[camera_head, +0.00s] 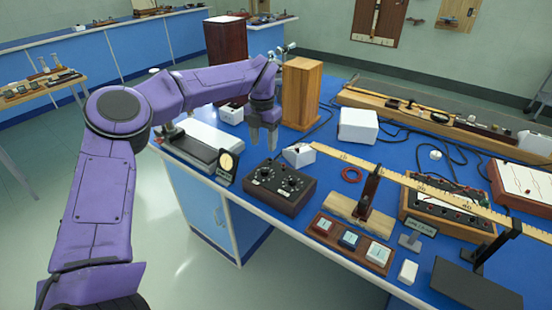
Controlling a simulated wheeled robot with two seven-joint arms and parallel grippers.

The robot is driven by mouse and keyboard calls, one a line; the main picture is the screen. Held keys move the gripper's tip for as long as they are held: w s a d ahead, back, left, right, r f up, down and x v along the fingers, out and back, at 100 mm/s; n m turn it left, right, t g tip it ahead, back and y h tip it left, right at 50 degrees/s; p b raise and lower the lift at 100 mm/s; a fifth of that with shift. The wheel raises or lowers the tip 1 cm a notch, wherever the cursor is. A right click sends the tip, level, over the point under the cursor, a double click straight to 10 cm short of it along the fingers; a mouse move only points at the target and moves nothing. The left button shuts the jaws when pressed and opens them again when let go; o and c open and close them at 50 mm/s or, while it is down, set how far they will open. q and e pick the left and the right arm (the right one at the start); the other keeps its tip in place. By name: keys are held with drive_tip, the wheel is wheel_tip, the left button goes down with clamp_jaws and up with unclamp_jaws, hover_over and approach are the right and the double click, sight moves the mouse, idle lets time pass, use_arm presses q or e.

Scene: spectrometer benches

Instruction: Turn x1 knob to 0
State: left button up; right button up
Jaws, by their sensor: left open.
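A dark brown box (280,200) with black knobs (292,183) on its top panel sits near the front edge of the blue bench. The knob labels and pointer positions are too small to read, so I cannot tell which one is x1. My left gripper (263,141) points down above the bench, behind and slightly left of the box in the picture. Its two fingers are apart with nothing between them. It is not touching the knobs. My right gripper is not in view.
A small white-topped device (299,154) stands just behind the box. A wooden block (301,94) stands behind my gripper. A grey instrument with a round dial (225,164) is to the left.

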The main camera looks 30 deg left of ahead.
sight(265, 170)
use_arm(q)
drive_tip(key=f, duration=0.2)
drive_tip(key=s+f+p, duration=0.1)
drive_tip(key=f, duration=0.6)
drive_tip(key=shift+w+d+f+p, duration=0.2)
drive_tip(key=shift+w+f+p, duration=0.15)
drive_tip(key=shift+w+p, duration=0.05)
drive_tip(key=shift+s+a+f, duration=0.1)
drive_tip(key=shift+s+f, duration=0.05)
drive_tip(key=shift+s, duration=0.05)
clamp_jaws()
